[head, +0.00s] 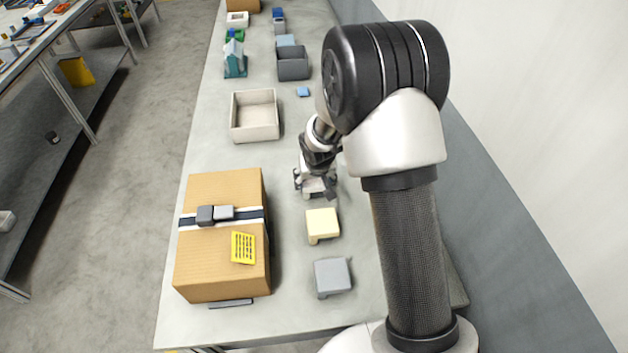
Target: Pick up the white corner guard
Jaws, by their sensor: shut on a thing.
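The white corner guard (314,192) is on the grey table, right of the cardboard box and just beyond the pale yellow corner guard. My gripper (316,180) is over it, with its fingers on either side, and is shut on it. My gripper and wrist cover its upper part. I cannot tell whether the guard still touches the table.
A pale yellow guard (322,224) and a grey guard (333,276) lie nearer. A strapped cardboard box (222,190) stands left. A wall rises at right.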

